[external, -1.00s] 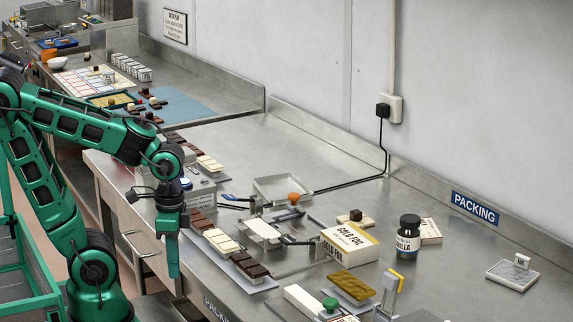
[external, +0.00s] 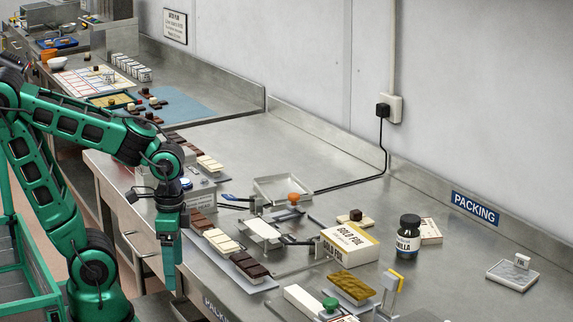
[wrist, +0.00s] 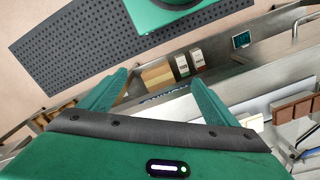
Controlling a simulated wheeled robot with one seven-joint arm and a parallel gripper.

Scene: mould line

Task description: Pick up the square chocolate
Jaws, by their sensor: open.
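My gripper (external: 168,272) points down at the front edge of the packing bench, left of the chocolate bars. In the wrist view its two green fingers stand apart with nothing between them (wrist: 158,84). A small dark square chocolate (external: 356,214) sits on a pale piece behind the gold foil box (external: 349,243), well right of my gripper. Other small dark and pale chocolates (external: 153,102) lie on the blue mat at the far left. I cannot tell which one is the task's square chocolate.
A row of dark and white bars (external: 221,242) runs along the bench front beside my gripper. A balance-like fixture (external: 263,231), a dark vanilla jar (external: 408,238), a gold bar (external: 350,287) and a grey tray (external: 512,274) occupy the bench.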

